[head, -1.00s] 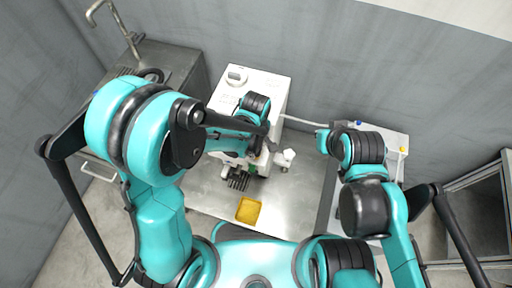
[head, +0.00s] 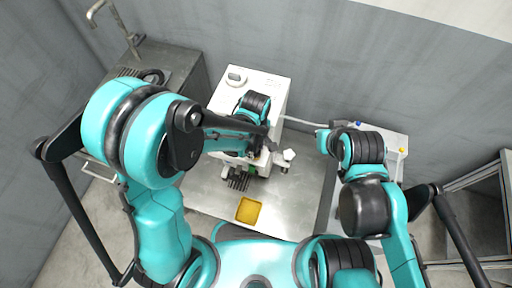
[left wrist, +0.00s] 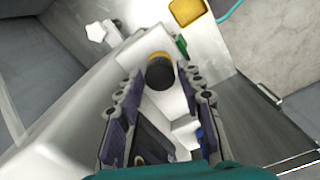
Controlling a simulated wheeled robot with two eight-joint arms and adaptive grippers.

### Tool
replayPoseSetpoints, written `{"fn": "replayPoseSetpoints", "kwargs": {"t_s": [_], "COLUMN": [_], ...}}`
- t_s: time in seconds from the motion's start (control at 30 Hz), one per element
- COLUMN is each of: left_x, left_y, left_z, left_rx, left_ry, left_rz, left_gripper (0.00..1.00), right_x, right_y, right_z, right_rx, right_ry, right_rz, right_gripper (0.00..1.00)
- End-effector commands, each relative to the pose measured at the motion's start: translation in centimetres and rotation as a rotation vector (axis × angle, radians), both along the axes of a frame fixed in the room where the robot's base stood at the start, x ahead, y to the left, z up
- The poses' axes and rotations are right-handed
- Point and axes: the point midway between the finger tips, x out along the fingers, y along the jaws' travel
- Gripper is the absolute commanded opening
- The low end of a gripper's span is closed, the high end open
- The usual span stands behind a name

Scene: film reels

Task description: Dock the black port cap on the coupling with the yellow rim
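In the left wrist view, a round black cap (left wrist: 160,76) sits against a yellow rim (left wrist: 158,56), which shows as a thin arc behind it. The black part covers most of the rim, and I cannot tell whether it is fully seated. My left gripper (left wrist: 160,80) has its two fingers apart, one on each side of the black cap, with small gaps visible. In the head view my left arm reaches over the white machine (head: 262,84), and its links hide the cap and fingertips.
A yellow tray (head: 249,210) lies on the metal table (head: 210,200), also in the left wrist view (left wrist: 186,11). A dark rack (head: 238,180) and a white fitting (head: 288,155) are beside the machine. A sink counter (head: 165,60) stands at left. The table's front right is clear.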

Motion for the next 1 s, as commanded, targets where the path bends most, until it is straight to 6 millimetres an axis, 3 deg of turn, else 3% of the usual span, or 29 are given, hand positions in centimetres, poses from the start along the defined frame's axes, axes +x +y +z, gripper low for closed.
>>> {"fn": "replayPoseSetpoints", "kwargs": {"t_s": [1.0], "left_x": [-0.1], "left_y": [0.0], "left_z": [8.9], "left_rx": [0.0], "left_ry": [0.0], "left_rz": [0.0], "left_gripper": [0.37], "right_x": [0.0], "right_y": [0.0], "right_z": [6.8], "right_rx": [0.0], "right_ry": [0.0], "right_rz": [0.0], "right_gripper": [0.0]}}
